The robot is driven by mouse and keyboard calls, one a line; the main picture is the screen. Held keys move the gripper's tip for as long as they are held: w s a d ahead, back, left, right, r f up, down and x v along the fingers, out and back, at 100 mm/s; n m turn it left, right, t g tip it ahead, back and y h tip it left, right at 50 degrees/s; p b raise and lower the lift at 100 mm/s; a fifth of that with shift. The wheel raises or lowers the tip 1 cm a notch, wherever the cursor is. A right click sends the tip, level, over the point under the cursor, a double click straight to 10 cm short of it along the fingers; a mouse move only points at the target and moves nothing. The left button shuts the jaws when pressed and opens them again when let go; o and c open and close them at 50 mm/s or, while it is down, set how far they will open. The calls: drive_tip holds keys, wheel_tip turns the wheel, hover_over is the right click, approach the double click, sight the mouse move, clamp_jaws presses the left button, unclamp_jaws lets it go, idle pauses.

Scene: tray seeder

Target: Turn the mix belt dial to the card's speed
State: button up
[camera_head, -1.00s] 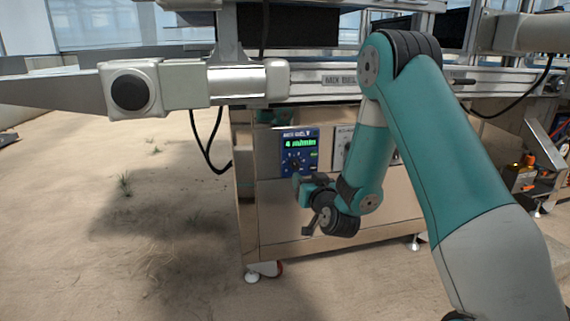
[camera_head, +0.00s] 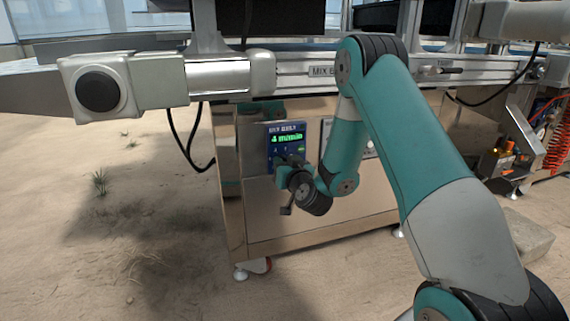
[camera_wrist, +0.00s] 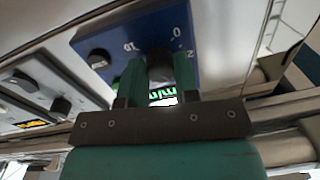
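The mix belt panel (camera_head: 286,141) is a blue plate on the metal cabinet, with a green display that reads "4 m/min". My gripper (camera_head: 287,171) is at the lower part of this panel and hides the dial in the head view. In the wrist view the blue panel (camera_wrist: 212,42) shows white scale numbers, and the black dial (camera_wrist: 160,64) is between the two teal fingers of my gripper (camera_wrist: 160,82). The fingers stand apart, one on each side of the dial. I cannot tell whether they touch it. I cannot make out a speed card.
A rail with a grey end housing (camera_head: 112,84) runs above the cabinet (camera_head: 300,213). Sandy ground to the left is open.

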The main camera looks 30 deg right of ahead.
drive_tip(key=shift+c, duration=0.9)
drive_tip(key=shift+r, duration=0.1)
drive_tip(key=shift+d+m+h+b, duration=0.1)
drive_tip(key=shift+m+h+b, duration=0.15)
drive_tip(key=shift+m, duration=3.85)
drive_tip(key=shift+d+m+h+b, duration=0.15)
drive_tip(key=shift+m+h, duration=0.2)
drive_tip(key=shift+m, duration=3.75)
drive_tip(key=shift+a, duration=0.1)
drive_tip(key=o, duration=0.9)
drive_tip(key=shift+a, duration=0.1)
